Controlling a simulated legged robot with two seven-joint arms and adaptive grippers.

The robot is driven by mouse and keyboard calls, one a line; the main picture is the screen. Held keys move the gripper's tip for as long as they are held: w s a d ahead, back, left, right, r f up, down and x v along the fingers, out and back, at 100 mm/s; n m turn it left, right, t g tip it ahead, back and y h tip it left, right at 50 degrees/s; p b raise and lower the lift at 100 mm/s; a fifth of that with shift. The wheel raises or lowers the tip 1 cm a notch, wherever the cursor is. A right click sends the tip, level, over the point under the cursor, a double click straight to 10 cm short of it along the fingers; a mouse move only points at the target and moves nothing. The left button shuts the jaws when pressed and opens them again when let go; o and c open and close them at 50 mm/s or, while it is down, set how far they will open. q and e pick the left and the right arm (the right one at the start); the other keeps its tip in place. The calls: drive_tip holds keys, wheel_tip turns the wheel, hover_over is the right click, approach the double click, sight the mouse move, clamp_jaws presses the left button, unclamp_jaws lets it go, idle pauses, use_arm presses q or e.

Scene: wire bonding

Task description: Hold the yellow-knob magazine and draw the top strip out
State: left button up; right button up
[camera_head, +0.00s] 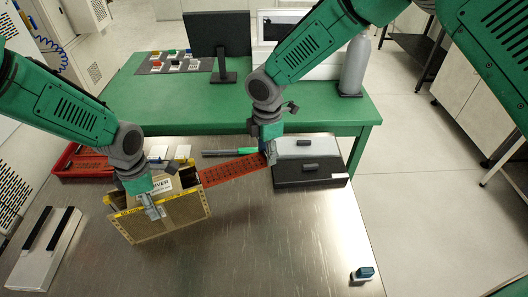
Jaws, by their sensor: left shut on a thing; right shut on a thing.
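The magazine is a tan box with yellow edging (184,213), standing on the metal table at centre left. A label with partly covered lettering shows at its upper back; I cannot make out a yellow knob. My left gripper (153,208) is shut on the magazine's near upper side. A reddish-brown perforated strip (230,169) stretches from the magazine's upper right side to my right gripper (270,155), which is shut on the strip's right end. The strip slopes slightly up to the right. I cannot tell whether its left end is still inside the magazine.
A black and grey case (311,174) stands close right of my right gripper. A red tray (78,165) lies behind left, and a pale block with black bars (42,254) at front left. A small blue-topped object (363,273) sits front right. The table's front middle is clear.

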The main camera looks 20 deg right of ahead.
use_arm(q)
drive_tip(key=shift+s+f, duration=0.25)
use_arm(e)
drive_tip(key=shift+d, duration=0.1)
drive_tip(key=shift+w+d, duration=0.1)
drive_tip(key=shift+d, duration=1.1)
drive_tip(key=shift+r, duration=0.1)
drive_tip(key=shift+r, duration=1.35)
use_arm(q)
drive_tip(key=o, duration=1.8)
drive_tip(key=shift+w, duration=0.25)
use_arm(e)
drive_tip(key=shift+w+f, duration=0.1)
drive_tip(key=shift+w, duration=0.05)
use_arm(q)
drive_tip(key=shift+d+r, duration=0.1)
